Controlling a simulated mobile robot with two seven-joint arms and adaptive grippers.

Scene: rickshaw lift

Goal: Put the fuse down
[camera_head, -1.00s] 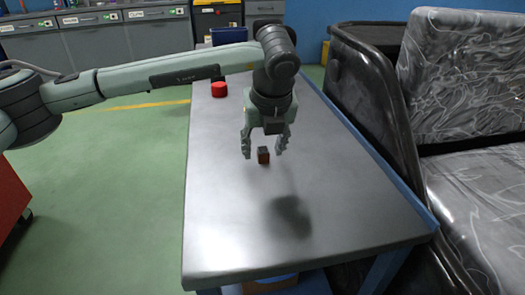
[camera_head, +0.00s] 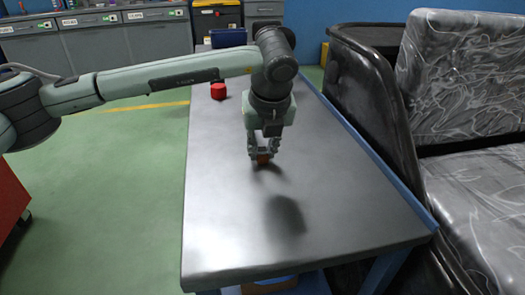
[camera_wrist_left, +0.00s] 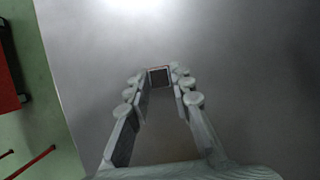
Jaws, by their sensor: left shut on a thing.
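My right gripper is in neither view.
A red round object (camera_head: 218,91) stands near the table's far left edge. A black vehicle seat (camera_head: 465,130) stands along the table's right side. The front of the table is bare.

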